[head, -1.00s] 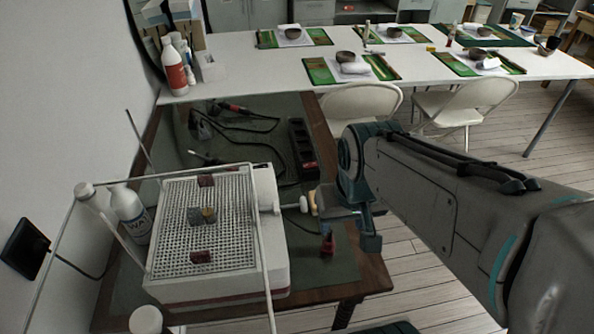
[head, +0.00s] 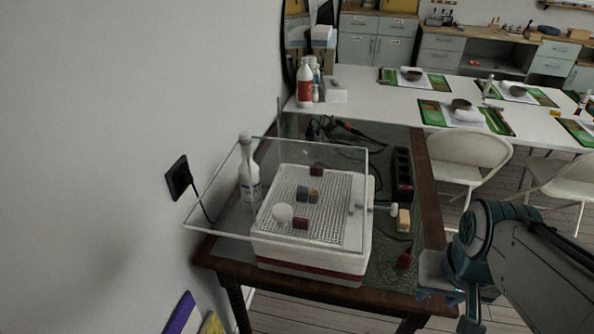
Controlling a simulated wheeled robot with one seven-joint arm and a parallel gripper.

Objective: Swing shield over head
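The shield (head: 219,182) is a clear pane with thin pale edges. It spreads above the white machine (head: 310,262) and its grid top (head: 335,190), reaching left toward the wall; its exact tilt is hard to tell. My gripper (head: 445,298) is to the right of the machine, beyond the table's right edge, pointing down. Its fingers look apart, with nothing seen between them, and it is clear of the shield.
Small dark red and grey blocks (head: 301,223) sit on the grid. A white bottle (head: 250,180) stands at the machine's left, by the wall. A yellowish block (head: 404,219) and a small red item (head: 405,260) are right of it. White chairs (head: 465,160) stand behind.

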